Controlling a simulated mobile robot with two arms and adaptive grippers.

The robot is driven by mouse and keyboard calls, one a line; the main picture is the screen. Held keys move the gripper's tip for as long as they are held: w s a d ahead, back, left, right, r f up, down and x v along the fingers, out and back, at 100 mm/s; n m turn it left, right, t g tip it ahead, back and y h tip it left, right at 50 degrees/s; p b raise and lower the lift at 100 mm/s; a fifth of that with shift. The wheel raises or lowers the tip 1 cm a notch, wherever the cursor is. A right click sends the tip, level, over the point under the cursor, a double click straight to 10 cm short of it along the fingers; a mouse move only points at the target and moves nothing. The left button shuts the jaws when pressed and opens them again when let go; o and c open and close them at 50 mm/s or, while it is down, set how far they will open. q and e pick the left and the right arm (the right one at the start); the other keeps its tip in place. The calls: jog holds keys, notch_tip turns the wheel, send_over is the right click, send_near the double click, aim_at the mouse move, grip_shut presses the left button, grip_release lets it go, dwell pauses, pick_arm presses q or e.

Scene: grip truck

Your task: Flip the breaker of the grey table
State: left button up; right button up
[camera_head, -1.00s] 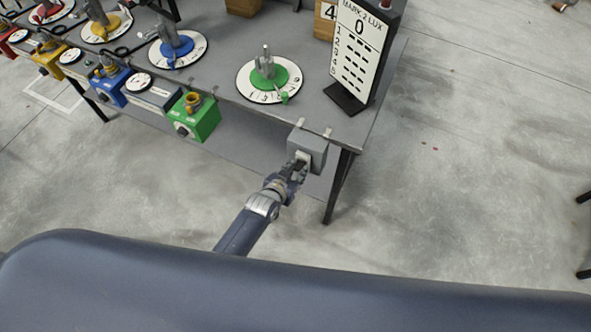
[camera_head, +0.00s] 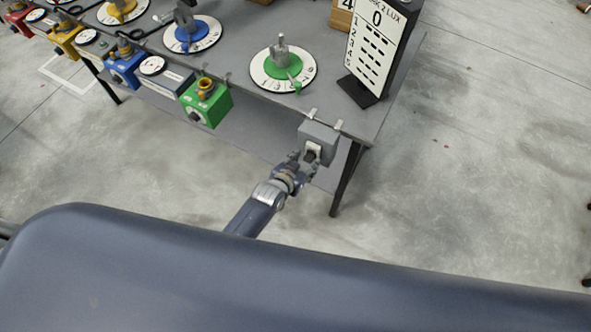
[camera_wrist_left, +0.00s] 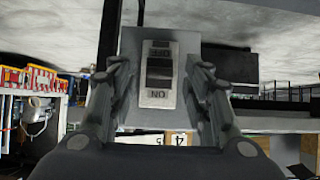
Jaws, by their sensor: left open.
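The grey table (camera_head: 345,118) has a grey breaker box (camera_head: 318,133) clipped to its front edge near the right corner. The box's switch (camera_head: 313,151) faces my left arm. In the left wrist view, the box (camera_wrist_left: 190,55) fills the middle, and its dark switch (camera_wrist_left: 159,72) sits in a pale plate with "OFF" above and "ON" below, both upside down. My left gripper (camera_head: 303,161) is open and empty, just in front of the switch. In the wrist view its fingers (camera_wrist_left: 160,75) stand either side of the switch. Contact cannot be told. My right gripper is not in view.
A green box (camera_head: 206,104) and a blue box (camera_head: 124,71) hang along the same edge. A green dial (camera_head: 262,70) and a black-framed sign (camera_head: 378,50) stand on the tabletop. A table leg (camera_head: 345,185) is right of the breaker. Floor to the right is clear.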

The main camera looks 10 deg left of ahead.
pick_arm(q)
jog(key=v, duration=1.1)
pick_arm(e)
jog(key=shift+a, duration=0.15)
pick_arm(q)
jog(key=shift+s, duration=0.15)
